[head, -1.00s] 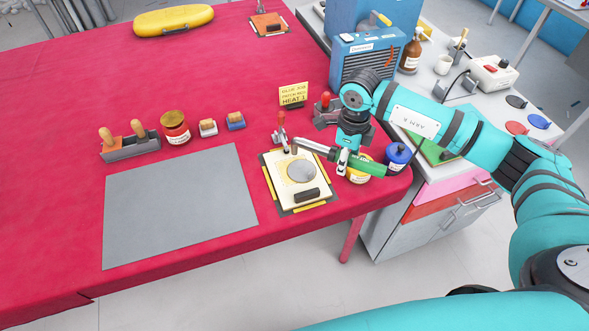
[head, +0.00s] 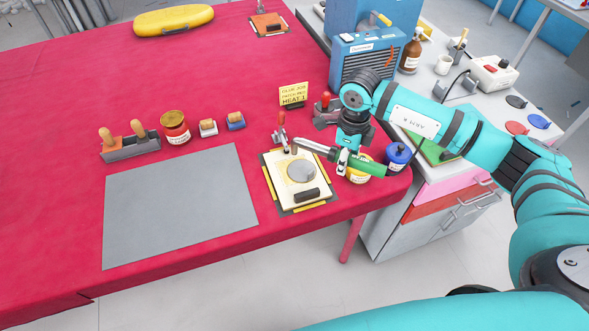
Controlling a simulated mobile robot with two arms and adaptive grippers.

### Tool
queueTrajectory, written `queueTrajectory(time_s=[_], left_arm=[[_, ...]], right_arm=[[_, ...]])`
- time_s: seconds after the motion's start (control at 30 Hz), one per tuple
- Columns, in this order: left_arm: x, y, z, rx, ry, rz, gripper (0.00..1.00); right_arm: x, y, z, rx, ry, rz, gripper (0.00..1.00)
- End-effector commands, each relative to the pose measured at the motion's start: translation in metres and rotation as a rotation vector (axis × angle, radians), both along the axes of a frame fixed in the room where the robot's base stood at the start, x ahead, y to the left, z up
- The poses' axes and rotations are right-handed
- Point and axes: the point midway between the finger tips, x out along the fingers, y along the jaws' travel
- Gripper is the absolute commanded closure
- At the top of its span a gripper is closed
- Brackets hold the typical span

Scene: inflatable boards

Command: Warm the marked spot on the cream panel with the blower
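The cream panel (head: 272,168) lies on a dark mat with yellow strips, near the front edge of the red table. A round grey patch (head: 301,172) sits on it, with a yellowish area around its left side. A dark block (head: 307,195) lies at its lower end. My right gripper (head: 348,156) is shut on the blower (head: 368,166), which has a green handle and a grey barrel. The barrel points left, and its nozzle (head: 294,149) is over the panel's upper part, above the patch in the picture. The nozzle's height is hard to judge. My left gripper is out of view.
A red-tipped clamp (head: 281,130) stands at the panel's upper edge. A yellow note (head: 293,95) stands behind. A flat grey sheet (head: 180,205) lies left.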

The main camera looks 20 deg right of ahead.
Motion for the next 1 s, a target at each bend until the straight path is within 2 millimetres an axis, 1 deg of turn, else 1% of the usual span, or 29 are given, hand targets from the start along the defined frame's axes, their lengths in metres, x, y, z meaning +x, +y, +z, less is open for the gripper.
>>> queueTrajectory(time_s=[0.47,0.57,1.0], left_arm=[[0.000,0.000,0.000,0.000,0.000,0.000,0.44],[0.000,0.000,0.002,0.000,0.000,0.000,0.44],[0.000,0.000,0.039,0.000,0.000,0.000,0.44]], right_arm=[[0.000,0.000,0.001,0.001,-0.002,0.000,1.00],[0.001,0.000,0.004,0.001,-0.002,0.000,1.00],[0.001,0.000,0.069,0.000,-0.003,0.000,1.00]])
